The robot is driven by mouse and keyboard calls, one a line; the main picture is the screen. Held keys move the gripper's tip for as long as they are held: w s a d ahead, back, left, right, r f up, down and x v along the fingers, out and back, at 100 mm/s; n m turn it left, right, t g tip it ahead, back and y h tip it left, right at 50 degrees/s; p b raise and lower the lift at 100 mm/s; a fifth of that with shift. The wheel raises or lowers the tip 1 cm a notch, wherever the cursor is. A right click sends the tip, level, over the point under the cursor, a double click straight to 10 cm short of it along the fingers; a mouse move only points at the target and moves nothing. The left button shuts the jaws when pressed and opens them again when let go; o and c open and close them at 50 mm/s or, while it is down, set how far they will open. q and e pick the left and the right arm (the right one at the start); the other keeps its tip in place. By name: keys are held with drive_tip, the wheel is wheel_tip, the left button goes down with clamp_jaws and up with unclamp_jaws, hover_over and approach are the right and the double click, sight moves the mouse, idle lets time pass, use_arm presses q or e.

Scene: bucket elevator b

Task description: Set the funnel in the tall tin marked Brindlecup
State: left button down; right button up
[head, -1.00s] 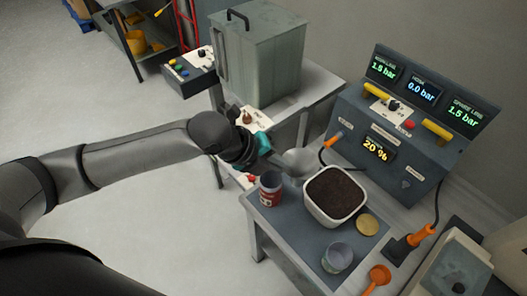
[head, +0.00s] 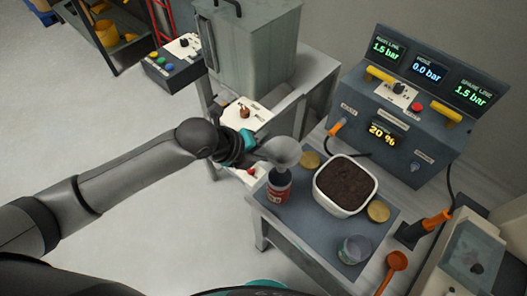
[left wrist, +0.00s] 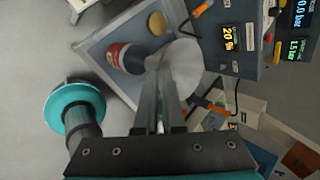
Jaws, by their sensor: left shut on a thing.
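My left gripper (head: 250,153) is shut on the grey funnel (head: 283,151), its wide mouth facing up. The funnel also shows past the fingers in the left wrist view (left wrist: 184,68). A tall red tin with a dark upper part (head: 279,188) stands at the left edge of the small table, just below the funnel in the head view. The tin also shows in the left wrist view (left wrist: 127,57), left of the funnel. Its lettering is too small to read. My right gripper is not in view.
A white tub of dark grounds (head: 345,207) stands right of the tin, with gold lids (head: 309,160) (head: 378,211) beside it. An open grey tin (head: 354,249) is at the front. An orange scoop (head: 396,262) lies right. A control console (head: 405,120) stands behind.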

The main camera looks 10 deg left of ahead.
use_arm(q)
wheel_tip(320, 180, down, 11)
drive_tip(key=b, duration=0.7)
drive_tip(key=shift+f+b, duration=0.15)
drive_tip(key=shift+b, duration=0.2)
idle(0.4)
drive_tip(key=c, duration=0.9)
unclamp_jaws()
drive_tip(key=shift+c, duration=0.2)
wheel_tip(320, 180, up, 8)
drive_tip(key=p, duration=0.8)
